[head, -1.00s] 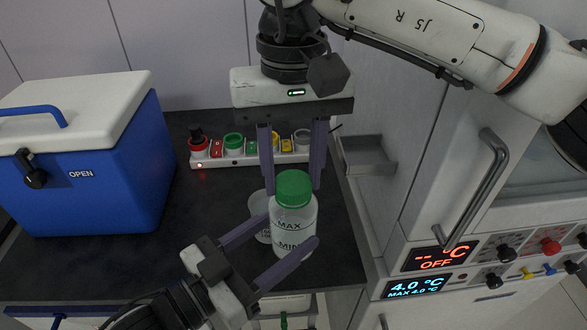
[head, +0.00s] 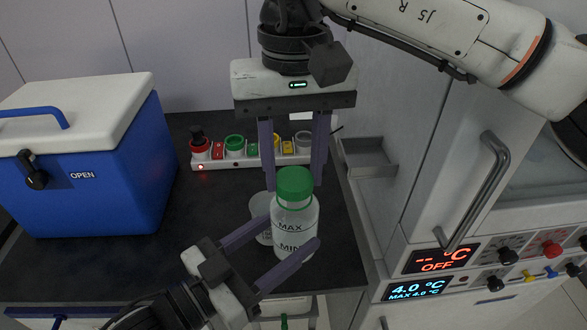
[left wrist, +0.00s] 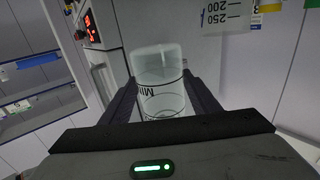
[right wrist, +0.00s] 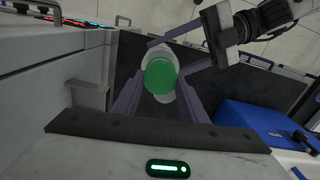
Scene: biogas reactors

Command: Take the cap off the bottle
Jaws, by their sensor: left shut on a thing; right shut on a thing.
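The clear bottle (head: 296,225) with MAX and MIN marks stands upright in the head view. My left gripper (head: 294,229) is shut on its body from the lower left. The bottle also shows between the fingers in the left wrist view (left wrist: 160,78). The green cap (head: 294,184) is at the bottle's top, with a strip of clear neck showing below it. My right gripper (head: 295,180) comes from above and is shut on the cap. The cap also shows between its fingers in the right wrist view (right wrist: 160,77). I cannot tell whether the cap still touches the neck.
A clear cup (head: 262,212) stands just behind and left of the bottle on the dark worktop (head: 210,220). A strip with coloured knobs (head: 240,158) lies at the back. A blue cooler box (head: 95,175) stands left. The cabinet (head: 470,235) with displays is at the right.

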